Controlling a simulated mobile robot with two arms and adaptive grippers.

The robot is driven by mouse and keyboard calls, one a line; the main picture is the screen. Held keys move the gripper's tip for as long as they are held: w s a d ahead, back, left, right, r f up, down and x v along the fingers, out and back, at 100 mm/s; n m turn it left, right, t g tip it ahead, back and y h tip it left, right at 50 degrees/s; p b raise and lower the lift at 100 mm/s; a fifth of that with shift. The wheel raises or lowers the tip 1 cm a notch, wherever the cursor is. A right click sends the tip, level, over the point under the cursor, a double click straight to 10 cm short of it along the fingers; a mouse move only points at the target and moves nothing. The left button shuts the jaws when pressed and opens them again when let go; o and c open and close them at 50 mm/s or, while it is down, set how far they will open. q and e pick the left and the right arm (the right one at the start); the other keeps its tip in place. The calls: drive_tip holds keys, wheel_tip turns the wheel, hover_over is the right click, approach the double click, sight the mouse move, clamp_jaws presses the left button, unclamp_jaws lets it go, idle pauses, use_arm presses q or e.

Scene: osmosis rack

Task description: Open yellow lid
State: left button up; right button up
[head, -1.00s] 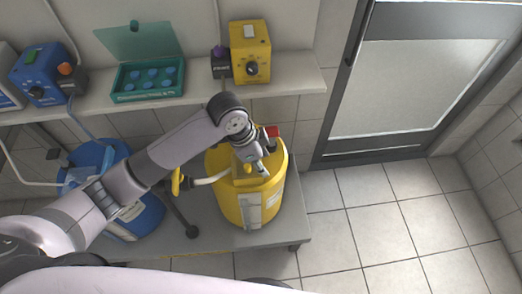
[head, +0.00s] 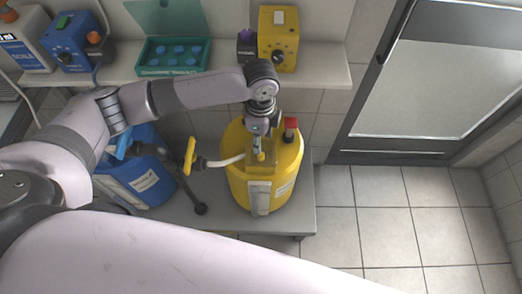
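A yellow canister (head: 237,182) with a pale label stands on the lower grey bench. Its top is partly hidden by my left arm, so I cannot make out the lid's outline. A red cap (head: 290,124) sits at the top's back right. My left gripper (head: 261,150) points down over the middle of the canister's top, at or just above a small yellow part there. Whether its fingers are open or shut is too small to tell. My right gripper is out of view.
A yellow lever (head: 190,155) with a pale hose stands left of the canister. A blue canister (head: 140,184) is farther left. The shelf above holds a yellow device (head: 278,38), a teal tray (head: 143,70) and a blue device (head: 70,42). The tiled floor at right is clear.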

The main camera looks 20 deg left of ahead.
use_arm(q)
wheel_tip(320, 180, down, 8)
drive_tip(key=shift+f+p, duration=0.2)
drive_tip(key=shift+p, duration=0.15)
clamp_jaws()
idle(0.5)
